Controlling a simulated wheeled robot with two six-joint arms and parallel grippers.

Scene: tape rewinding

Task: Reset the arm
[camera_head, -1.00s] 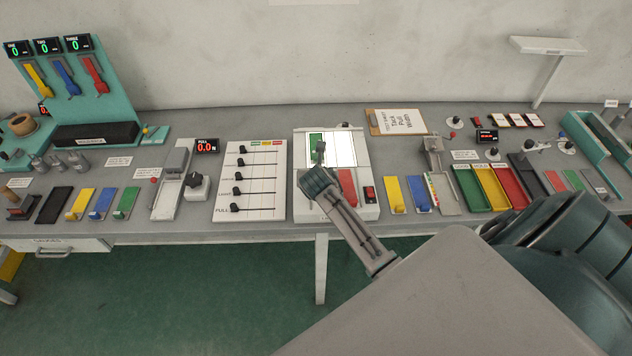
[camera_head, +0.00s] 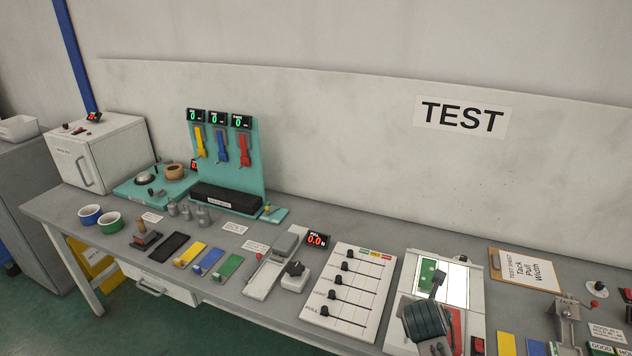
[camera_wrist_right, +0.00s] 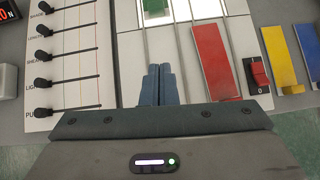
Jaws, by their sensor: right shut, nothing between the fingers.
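My right gripper (camera_head: 438,284) is at the lower right of the head view, over the white device with a bright panel (camera_head: 457,284). In the right wrist view its two blue-grey fingers (camera_wrist_right: 160,84) are together with nothing between them, over the pale face of the same device. A green piece (camera_head: 427,271) lies at the panel's left side. It also shows at the top of the wrist view (camera_wrist_right: 155,8). Whether the fingertips touch the device I cannot tell. My left gripper is in neither current view.
A slider board (camera_head: 347,290) stands left of the device; a red strip (camera_wrist_right: 212,60) and red switch (camera_wrist_right: 258,75) lie to its right. A clipboard (camera_head: 527,271) is behind. The bench carries coloured trays, a teal stand (camera_head: 226,150) and a white cabinet (camera_head: 104,152).

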